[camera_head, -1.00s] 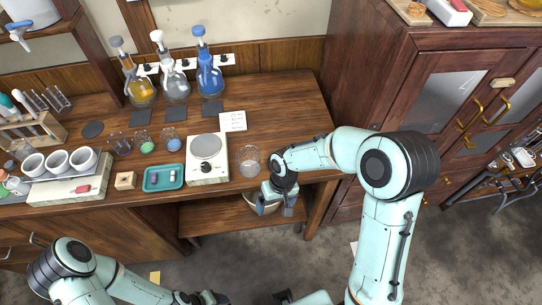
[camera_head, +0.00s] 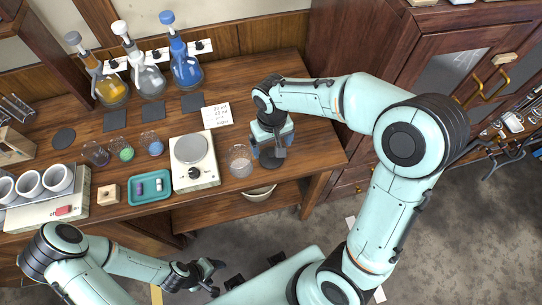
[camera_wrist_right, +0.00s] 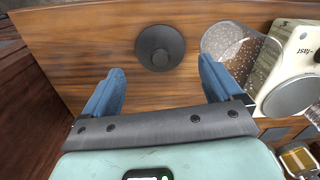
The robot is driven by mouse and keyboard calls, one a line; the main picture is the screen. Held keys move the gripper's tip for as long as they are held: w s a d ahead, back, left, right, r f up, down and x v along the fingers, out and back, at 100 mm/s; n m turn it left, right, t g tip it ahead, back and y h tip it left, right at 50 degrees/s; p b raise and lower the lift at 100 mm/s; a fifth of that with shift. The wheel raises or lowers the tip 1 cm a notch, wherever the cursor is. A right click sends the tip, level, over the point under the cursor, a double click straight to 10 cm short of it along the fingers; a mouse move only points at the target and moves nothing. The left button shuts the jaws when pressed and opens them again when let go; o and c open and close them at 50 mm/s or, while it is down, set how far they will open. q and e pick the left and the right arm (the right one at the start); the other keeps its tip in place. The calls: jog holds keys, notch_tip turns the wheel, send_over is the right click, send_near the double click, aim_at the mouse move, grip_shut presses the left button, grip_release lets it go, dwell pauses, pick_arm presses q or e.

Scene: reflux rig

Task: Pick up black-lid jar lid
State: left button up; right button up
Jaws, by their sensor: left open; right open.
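A black round lid (camera_wrist_right: 160,48) with a small raised middle lies flat on the wooden bench top in the right wrist view. In the head view a dark disc that looks like this lid (camera_head: 267,160) shows partly under my right gripper (camera_head: 273,147). In the wrist view my right gripper (camera_wrist_right: 162,76) is open and empty, its two blue fingers apart. The lid lies just beyond the fingertips, between their lines, with no visible contact. My left gripper (camera_head: 208,276) is open and empty in front of the bench, low in the head view.
A clear glass vessel (camera_head: 240,161) stands left of the lid, close to my right gripper. A white stirrer plate (camera_head: 211,181) and a teal tray (camera_head: 136,199) lie further left. Several flasks stand at the back. A tall wooden cabinet (camera_head: 350,60) bounds the bench's right side.

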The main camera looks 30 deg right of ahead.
aim_at(271, 153)
jog(key=shift+w+f, duration=0.1)
jog(key=shift+f, duration=0.55)
notch_tip(271, 153, down, 5)
jog(key=shift+f, duration=0.1)
jog(key=c, duration=0.9)
